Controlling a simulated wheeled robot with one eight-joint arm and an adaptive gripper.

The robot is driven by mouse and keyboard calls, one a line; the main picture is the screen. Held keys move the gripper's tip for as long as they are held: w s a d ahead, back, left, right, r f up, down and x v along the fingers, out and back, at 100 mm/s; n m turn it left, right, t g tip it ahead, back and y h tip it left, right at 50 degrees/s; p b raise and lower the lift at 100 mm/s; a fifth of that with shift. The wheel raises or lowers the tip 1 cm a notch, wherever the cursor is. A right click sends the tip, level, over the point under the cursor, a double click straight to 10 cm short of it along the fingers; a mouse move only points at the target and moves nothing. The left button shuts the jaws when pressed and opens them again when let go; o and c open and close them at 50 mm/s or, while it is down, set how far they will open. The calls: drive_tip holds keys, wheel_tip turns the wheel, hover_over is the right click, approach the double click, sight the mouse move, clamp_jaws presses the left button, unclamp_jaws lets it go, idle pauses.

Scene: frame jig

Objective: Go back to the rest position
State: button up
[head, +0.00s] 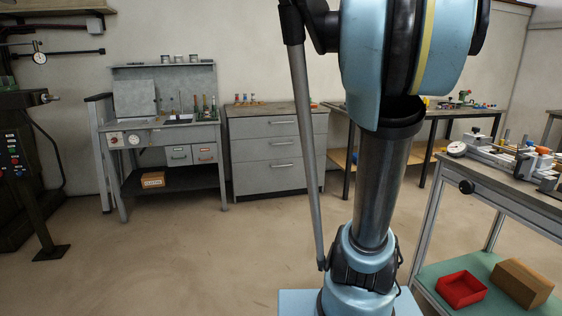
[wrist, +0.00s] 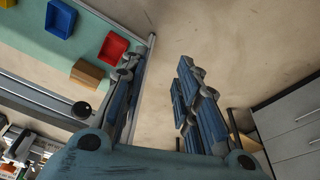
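My gripper (wrist: 160,68) shows in the wrist view with its two fingers apart. Only bare floor shows between them, so it is open and empty. It hangs beside the jig table, whose dark knob (wrist: 81,110) and edge lie to its left. The gripper is out of sight in the head view, where my arm fills the middle. The jig (head: 510,158) with its clamps and a round dial sits on the table at the right of the head view. Part of it shows at the lower left of the wrist view (wrist: 22,150).
The table's green lower shelf (head: 432,260) holds a red bin (head: 461,289) and a cardboard box (head: 522,283); a blue bin (wrist: 61,18) shows in the wrist view. A grey drawer cabinet (head: 279,157) and workbench (head: 165,135) stand behind. Open floor (head: 190,260) lies left.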

drive_tip(key=s+a+f+n+t+y, duration=0.1)
drive_tip(key=s+a+f+n+y, duration=0.1)
drive_tip(key=s+a+f+n, duration=0.9)
drive_tip(key=s+a+f, duration=0.3)
drive_tip(key=a+f, duration=0.1)
drive_tip(key=f, duration=0.3)
drive_tip(key=shift+s+a+f, duration=0.15)
drive_tip(key=shift+s+a, duration=0.05)
drive_tip(key=shift+a, duration=0.1)
drive_tip(key=shift+d, duration=0.15)
